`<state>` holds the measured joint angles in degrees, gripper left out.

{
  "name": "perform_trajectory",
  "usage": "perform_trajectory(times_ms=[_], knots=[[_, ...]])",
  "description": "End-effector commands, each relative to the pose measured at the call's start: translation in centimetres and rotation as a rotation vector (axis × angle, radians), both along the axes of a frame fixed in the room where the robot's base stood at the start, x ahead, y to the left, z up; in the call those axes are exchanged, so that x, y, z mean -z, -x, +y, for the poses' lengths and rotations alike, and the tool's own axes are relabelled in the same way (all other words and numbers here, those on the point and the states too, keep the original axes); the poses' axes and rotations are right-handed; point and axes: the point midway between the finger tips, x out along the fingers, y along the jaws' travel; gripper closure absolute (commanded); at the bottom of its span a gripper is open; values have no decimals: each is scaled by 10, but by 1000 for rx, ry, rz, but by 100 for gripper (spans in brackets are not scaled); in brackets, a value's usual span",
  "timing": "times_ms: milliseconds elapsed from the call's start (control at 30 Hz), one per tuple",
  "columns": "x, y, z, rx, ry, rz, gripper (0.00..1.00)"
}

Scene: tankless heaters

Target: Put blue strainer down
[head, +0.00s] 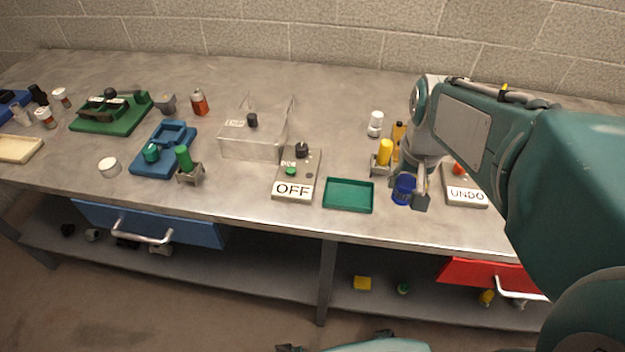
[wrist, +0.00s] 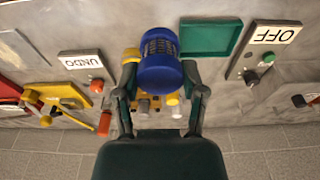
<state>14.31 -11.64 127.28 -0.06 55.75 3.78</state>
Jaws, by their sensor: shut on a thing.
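The blue strainer (head: 403,190) is a short blue cylinder with a meshed, slotted face. In the head view it is near the bench's front edge, just right of the green tray (head: 349,196). My gripper (head: 411,187) is shut on it. In the wrist view the strainer (wrist: 160,60) sits between the two fingertips of my gripper (wrist: 160,77), its slotted face showing. The green tray also shows in the wrist view (wrist: 209,38), beside the strainer, and it looks empty. I cannot tell whether the strainer touches the bench.
A yellow cylinder (head: 384,152) on a grey holder stands close behind and left of my gripper. The UNDO box (head: 465,188) is at right and the OFF box (head: 296,178) is left of the tray. A clear box (head: 252,142) stands further left. Bare bench lies behind the tray.

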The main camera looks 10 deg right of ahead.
Motion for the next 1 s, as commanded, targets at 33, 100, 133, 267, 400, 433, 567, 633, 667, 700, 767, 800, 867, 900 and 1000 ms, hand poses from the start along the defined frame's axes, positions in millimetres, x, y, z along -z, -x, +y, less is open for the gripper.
perform_trajectory(times_ms=[33,100,133,267,400,433,567,633,667,700,767,800,867,900,1000], knots=[[4,-5,1,-1,-2,4,100],[10,-16,8,-4,-3,5,100],[13,-22,13,-5,-2,5,100],[25,-46,34,-5,5,5,100],[38,-71,57,-5,11,5,100],[41,-76,61,-6,12,4,100],[65,-91,70,-3,11,6,100],[77,-99,72,-2,9,6,100],[81,-102,73,-1,9,5,100],[85,-106,74,-2,8,5,100],[89,-110,73,-1,6,2,100],[91,-111,73,0,5,2,100],[94,-113,74,1,4,2,100],[97,-114,75,0,5,3,100],[109,-116,80,1,8,6,100]])
